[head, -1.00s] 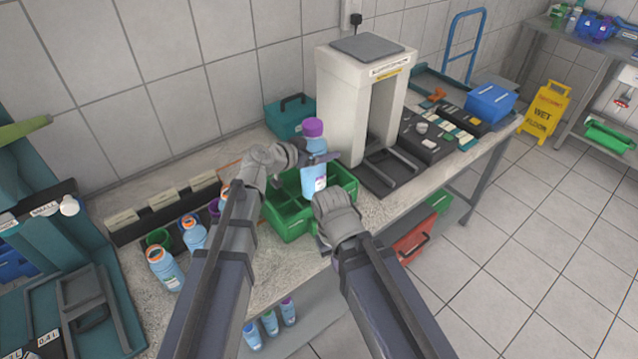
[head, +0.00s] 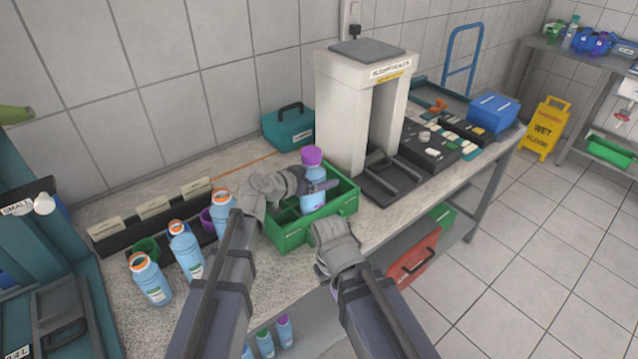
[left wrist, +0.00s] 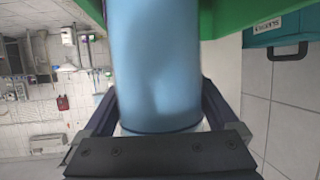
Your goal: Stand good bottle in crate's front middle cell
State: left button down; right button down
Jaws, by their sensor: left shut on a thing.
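A light-blue bottle with a purple cap (head: 313,180) is upright over the green crate (head: 285,238), its lower end at the level of the crate's walls. My left gripper (head: 316,186) is shut around the bottle's upper body. In the left wrist view the blue bottle (left wrist: 157,65) fills the middle between the fingers, and a strip of green crate (left wrist: 235,25) shows beside it. The bottle's base and the cell below are partly hidden by the arm and crate wall. My right gripper (head: 340,250) is at the crate's front right corner; its fingers cannot be made out.
Several blue bottles with orange rims (head: 150,280) stand to the left, near a green cup (head: 146,250) and a dark labelled rack (head: 150,222). A teal box (head: 288,128) is behind the crate. A white machine (head: 345,110) stands to its right.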

dwell(0.3)
pick_arm(q)
grip_release()
jog(key=shift+f, duration=0.1)
jog(key=p+v, duration=0.4)
jog(key=v, duration=0.8)
jog(key=shift+p, duration=0.4)
